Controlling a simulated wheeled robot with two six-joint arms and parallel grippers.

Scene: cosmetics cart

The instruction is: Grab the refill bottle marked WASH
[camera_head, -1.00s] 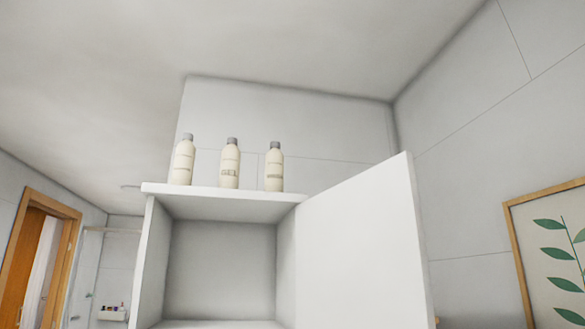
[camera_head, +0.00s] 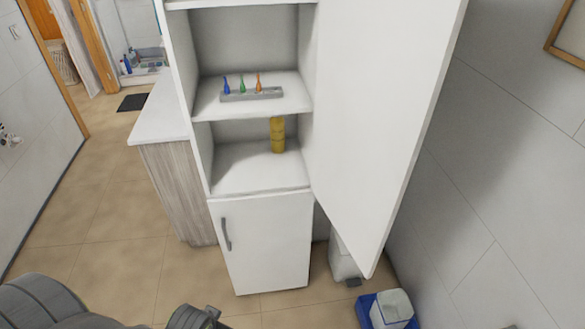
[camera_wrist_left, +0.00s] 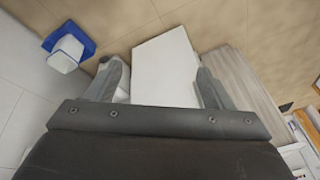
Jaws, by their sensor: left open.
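No bottle marked WASH shows in the current views; the cabinet's top is above the head view's upper edge. The tall white cabinet (camera_head: 262,240) stands in the middle of the head view with its upper door (camera_head: 380,110) swung open to the right. My left gripper (camera_wrist_left: 160,68) is open and empty in the left wrist view, pointing down over the floor and a white panel. Part of my left arm (camera_head: 60,302) shows at the lower left of the head view. My right gripper is not in view.
The shelves hold a grey rack (camera_head: 252,94) with small coloured bottles and a yellow stacked object (camera_head: 277,135). A counter (camera_head: 165,110) adjoins on the left. A white bin (camera_head: 343,262) and a blue tray (camera_head: 364,312) with a white container (camera_head: 392,306) stand right. Left floor is clear.

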